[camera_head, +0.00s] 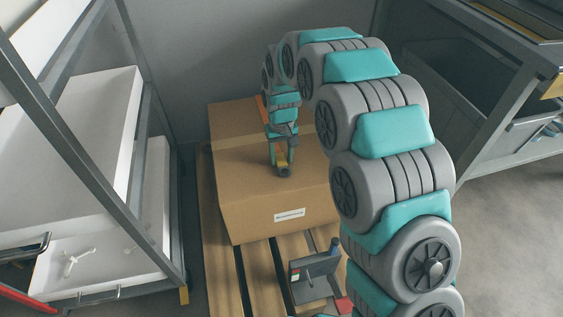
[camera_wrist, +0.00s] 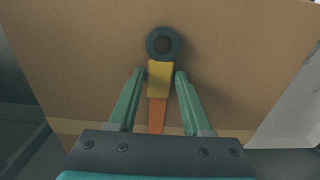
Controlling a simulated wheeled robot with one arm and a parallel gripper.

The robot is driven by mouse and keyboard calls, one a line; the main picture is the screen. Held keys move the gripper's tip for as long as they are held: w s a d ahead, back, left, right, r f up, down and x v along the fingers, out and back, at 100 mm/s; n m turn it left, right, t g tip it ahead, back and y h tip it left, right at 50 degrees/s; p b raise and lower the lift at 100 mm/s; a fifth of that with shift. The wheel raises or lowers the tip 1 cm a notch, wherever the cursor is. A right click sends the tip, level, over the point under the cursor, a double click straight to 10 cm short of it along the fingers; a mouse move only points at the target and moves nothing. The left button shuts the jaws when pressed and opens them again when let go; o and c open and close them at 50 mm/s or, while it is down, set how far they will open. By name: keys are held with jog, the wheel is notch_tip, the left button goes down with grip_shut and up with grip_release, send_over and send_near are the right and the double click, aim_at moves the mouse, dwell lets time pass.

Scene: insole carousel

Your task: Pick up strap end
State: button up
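The strap end has a yellow tab (camera_wrist: 159,80) with a dark ring (camera_wrist: 163,44) at its tip, and an orange strap (camera_wrist: 156,115) runs back from it. It lies against the cardboard box (camera_wrist: 85,60). My gripper (camera_wrist: 159,74) is open, with one green finger on each side of the yellow tab and a visible gap at both sides. The ring shows beyond the fingertips. In the head view the arm comes down over the box (camera_head: 265,205), and the ring (camera_head: 284,172) shows just below my gripper (camera_head: 281,150).
The box stands on a wooden pallet (camera_head: 217,258). A dark device (camera_head: 313,278) sits on the pallet in front of the box. A metal rack with white drawers (camera_head: 95,262) stands at left, and a metal frame with grey bins (camera_head: 458,85) at right. Floor is clear at lower right.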

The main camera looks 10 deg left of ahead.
grip_shut()
dwell(0.4)
